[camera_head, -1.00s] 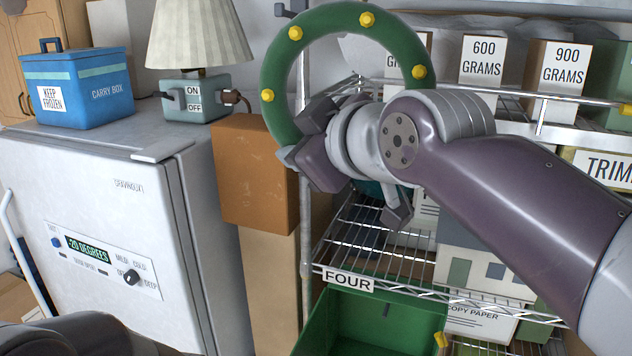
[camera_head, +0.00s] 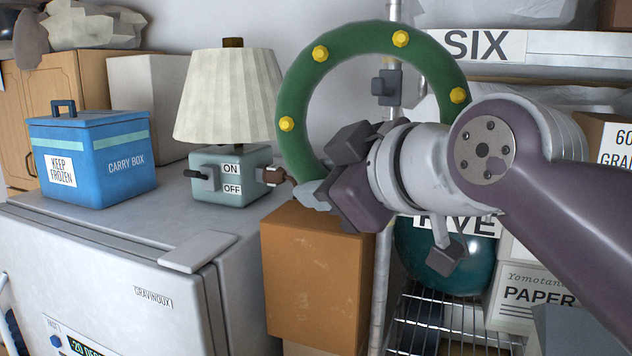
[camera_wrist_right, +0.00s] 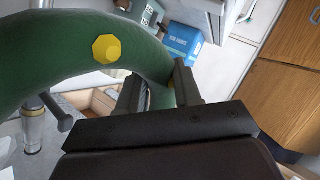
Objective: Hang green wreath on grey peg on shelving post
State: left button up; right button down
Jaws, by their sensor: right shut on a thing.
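The green wreath (camera_head: 320,83) with several yellow studs is held upright in the head view, above the brown box and in front of the shelving post. My right gripper (camera_head: 322,190) is shut on the wreath's lower part. In the right wrist view the wreath (camera_wrist_right: 50,60) passes between the fingers of my right gripper (camera_wrist_right: 160,88). The grey peg (camera_head: 387,87) is on the shelving post (camera_head: 381,270) and shows through the wreath's opening, apart from the ring. My left gripper is not in view.
A lamp (camera_head: 228,100) with a switch base stands on the white freezer (camera_head: 110,250), close left of the wreath. A blue carry box (camera_head: 95,160) is farther left. A brown box (camera_head: 315,285) stands below the wreath. Shelves with labelled boxes (camera_head: 535,290) fill the right.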

jog(key=w, duration=0.4)
jog(key=shift+a+f, duration=0.3)
jog(key=shift+w+d, duration=0.1)
jog(key=shift+w, duration=0.1)
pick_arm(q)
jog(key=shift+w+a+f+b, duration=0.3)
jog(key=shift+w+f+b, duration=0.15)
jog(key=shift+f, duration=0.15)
pick_arm(e)
jog(key=w+d+f, duration=0.2)
jog(key=w, duration=0.3)
jog(key=shift+w+d, duration=0.2)
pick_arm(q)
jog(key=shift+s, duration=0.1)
pick_arm(e)
jog(key=shift+s, duration=0.1)
